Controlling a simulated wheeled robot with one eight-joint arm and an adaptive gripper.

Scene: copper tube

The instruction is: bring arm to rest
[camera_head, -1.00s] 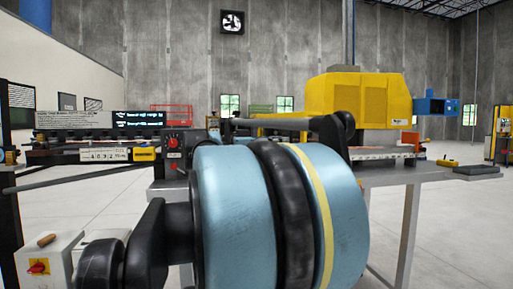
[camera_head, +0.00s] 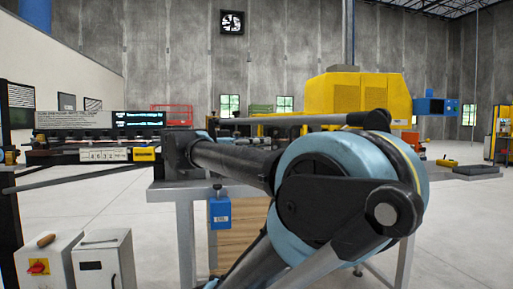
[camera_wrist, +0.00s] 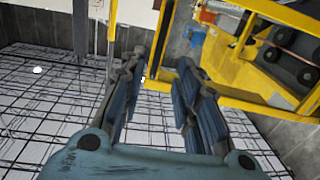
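My gripper (camera_wrist: 160,66) shows in the wrist view with its two blue-grey fingers spread apart. Nothing is visible between them. Behind the fingers are a white floor with dark grid lines and yellow machine framing. In the head view my arm (camera_head: 345,185) is folded across the middle and right of the picture, with a large blue joint close to the camera. My gripper cannot be made out in the head view.
A grey table (camera_head: 171,190) stands behind my arm. A yellow machine (camera_head: 358,94) with a blue end box (camera_head: 436,106) is at the right. White cabinets (camera_head: 103,262) stand at the lower left, one with a small brown cylinder (camera_head: 46,240) on top. Floor at the right is open.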

